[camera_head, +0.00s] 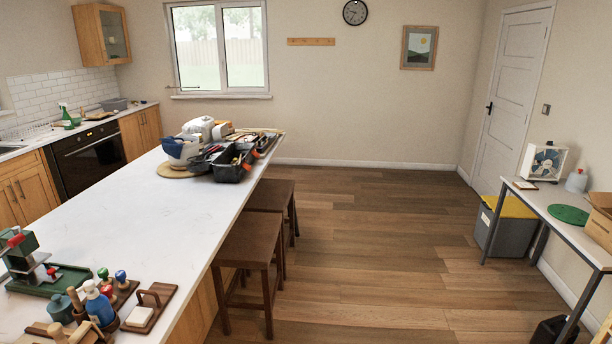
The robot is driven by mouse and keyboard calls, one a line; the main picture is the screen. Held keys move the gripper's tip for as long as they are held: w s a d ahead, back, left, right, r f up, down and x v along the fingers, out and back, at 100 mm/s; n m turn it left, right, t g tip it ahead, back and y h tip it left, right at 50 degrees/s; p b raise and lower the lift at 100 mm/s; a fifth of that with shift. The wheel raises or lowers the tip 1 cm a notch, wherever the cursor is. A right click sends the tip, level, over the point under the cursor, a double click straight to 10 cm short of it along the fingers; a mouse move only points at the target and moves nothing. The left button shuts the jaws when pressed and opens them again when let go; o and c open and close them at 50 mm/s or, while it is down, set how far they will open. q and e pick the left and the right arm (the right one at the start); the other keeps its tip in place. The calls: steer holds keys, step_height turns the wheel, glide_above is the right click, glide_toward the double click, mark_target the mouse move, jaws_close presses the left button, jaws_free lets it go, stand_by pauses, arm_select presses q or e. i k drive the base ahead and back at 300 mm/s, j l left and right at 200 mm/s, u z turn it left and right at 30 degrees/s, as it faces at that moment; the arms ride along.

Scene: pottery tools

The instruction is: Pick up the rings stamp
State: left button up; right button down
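Several small stamps with round knobs stand in a dark wooden holder (123,296) near the front left of the white island counter. One knob is green (103,273), one is blue (120,275) and one is red (107,290). I cannot tell which of them is the rings stamp, because their stamping faces are hidden or too small. Neither of my grippers is in view.
The middle of the counter (130,222) is clear. Dark stools (248,241) stand along its right side, with open floor beyond.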

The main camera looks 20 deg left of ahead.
mark_target(120, 275)
steer(key=i+u, duration=0.3)
steer(key=u, duration=0.15)
steer(key=i+l+u, duration=0.15)
steer(key=u, duration=0.3)
steer(key=i+l+u, duration=0.25)
steer(key=u, duration=0.2)
steer(key=i, duration=0.1)
